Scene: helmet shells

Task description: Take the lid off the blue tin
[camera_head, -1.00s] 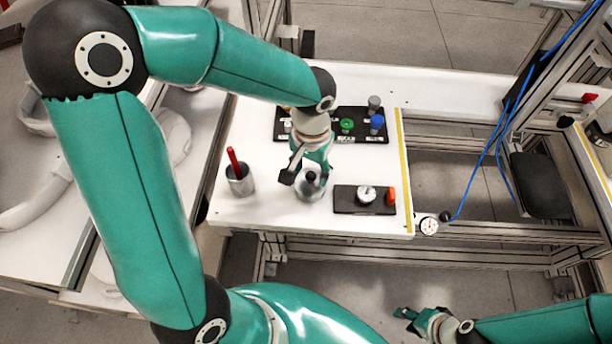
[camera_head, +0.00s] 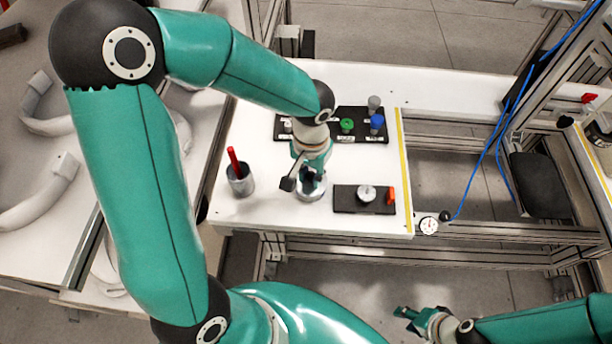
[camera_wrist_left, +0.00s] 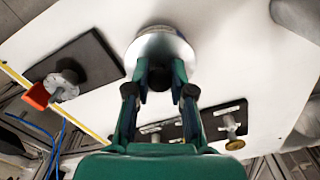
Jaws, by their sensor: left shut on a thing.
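The tin (camera_head: 312,195) stands on the white table between a grey cup and a black plate. It looks silvery from above, and I cannot make out blue on it in the head view. In the left wrist view its round pale lid (camera_wrist_left: 150,47) faces the camera, with a dark knob (camera_wrist_left: 158,80) between the fingers. My left gripper (camera_head: 309,180) is over the tin and shut on the lid's knob. The lid appears to sit on the tin; any gap beneath it is hidden. My right gripper (camera_head: 412,318) is low at the right, away from the table, its jaws unclear.
The grey cup (camera_head: 241,186) with a red-handled thing stands left of the tin. The black plate (camera_head: 345,204) with a dial and an orange piece is close on the right. A black rack (camera_head: 358,113) with coloured knobs lies behind. The table's right edge has a yellow stripe (camera_head: 404,165).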

